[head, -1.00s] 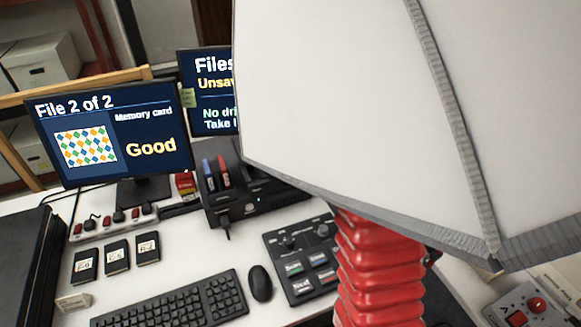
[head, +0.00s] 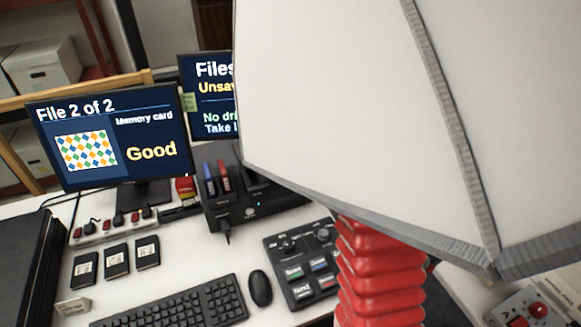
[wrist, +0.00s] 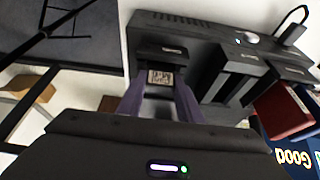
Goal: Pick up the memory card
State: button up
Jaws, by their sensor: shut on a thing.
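The memory card (wrist: 160,78), small and dark with a pale printed label, sits between my gripper's fingers in the wrist view. My gripper (wrist: 155,92) is shut on it, with one purple-grey finger on each side. The card is right at the black dock (wrist: 205,50); how far it sits in the slot I cannot tell. The dock also shows in the head view (head: 228,213), but my large white arm cover hides the gripper and the card there.
A monitor (head: 112,135) reads "File 2 of 2, Memory card, Good". Blue and red drives stand in the dock. A keyboard (head: 175,302), a mouse (head: 260,288), a button panel (head: 303,268) and three labelled black cards (head: 116,260) lie on the white desk.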

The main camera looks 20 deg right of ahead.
notch_tip(320, 180, up, 10)
jog(key=shift+f, duration=0.1)
dwell(0.4)
dwell(0.5)
